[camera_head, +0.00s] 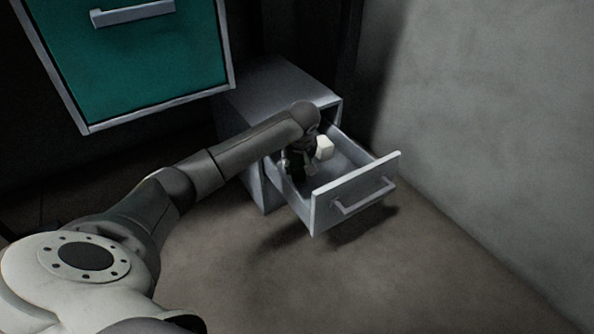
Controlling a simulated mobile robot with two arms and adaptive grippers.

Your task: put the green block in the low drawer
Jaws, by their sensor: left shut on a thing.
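The low drawer (352,190) is pulled open from a grey cabinet low on the floor. My left arm reaches from the lower left, and my left gripper (299,168) points down into the drawer's left side. The gripper is shut on the green block (295,163), which shows only as a small dark green patch, mostly hidden by the gripper and shadow. I cannot tell whether the block touches the drawer's bottom. My right gripper is not in view.
A white block (324,147) is in the drawer, just right of my left gripper. The grey cabinet (272,90) stands behind it. A teal panel with a handle (135,13) hangs at the upper left. A grey wall (490,120) bounds the right; the floor in front is clear.

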